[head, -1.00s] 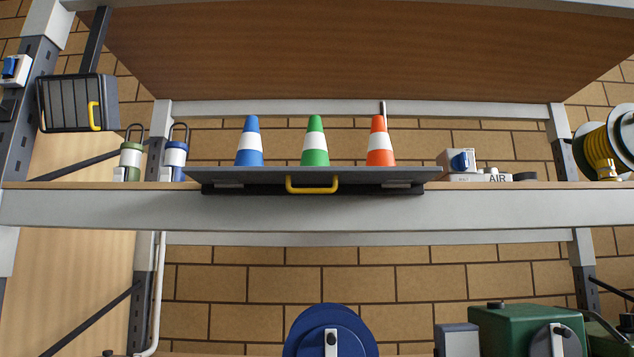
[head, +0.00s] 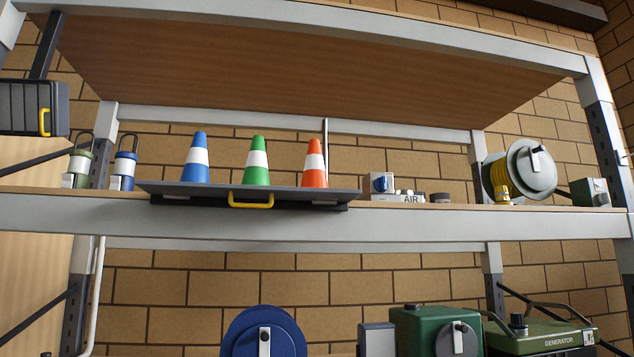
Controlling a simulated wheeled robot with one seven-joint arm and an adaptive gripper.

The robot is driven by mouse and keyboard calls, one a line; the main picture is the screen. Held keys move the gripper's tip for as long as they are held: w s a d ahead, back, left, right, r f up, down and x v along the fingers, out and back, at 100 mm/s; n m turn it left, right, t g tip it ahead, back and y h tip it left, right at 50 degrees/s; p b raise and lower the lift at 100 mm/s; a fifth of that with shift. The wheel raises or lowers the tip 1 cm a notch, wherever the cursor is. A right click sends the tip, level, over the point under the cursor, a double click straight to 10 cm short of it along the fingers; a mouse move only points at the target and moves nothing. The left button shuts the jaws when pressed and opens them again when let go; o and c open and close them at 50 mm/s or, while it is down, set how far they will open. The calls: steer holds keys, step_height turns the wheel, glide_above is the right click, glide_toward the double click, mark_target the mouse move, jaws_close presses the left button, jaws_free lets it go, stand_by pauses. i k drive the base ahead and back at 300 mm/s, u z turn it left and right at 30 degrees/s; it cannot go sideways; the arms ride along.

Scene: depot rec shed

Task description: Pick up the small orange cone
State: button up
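The small orange cone (head: 314,163) has a white band and stands upright at the right end of a row of three cones. A green cone (head: 256,161) stands to its left, and a blue cone (head: 195,159) stands left of that. All three are on a dark grey tray (head: 165,189) with a yellow handle (head: 251,200) at its front. The tray sits on the middle shelf and juts over its front edge. My gripper does not show in the head view.
Shelf beams (head: 420,222) run below the cones, and an upper shelf (head: 300,60) hangs above. Right of the tray are a small box with a blue knob (head: 381,185) and a yellow hose reel (head: 520,172). Two lanterns (head: 124,170) stand left. Green generators (head: 540,338) sit below.

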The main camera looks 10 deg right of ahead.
mark_target(314, 176)
steer(key=u, duration=0.9)
steer(key=i, duration=0.55)
steer(key=z, duration=1.4)
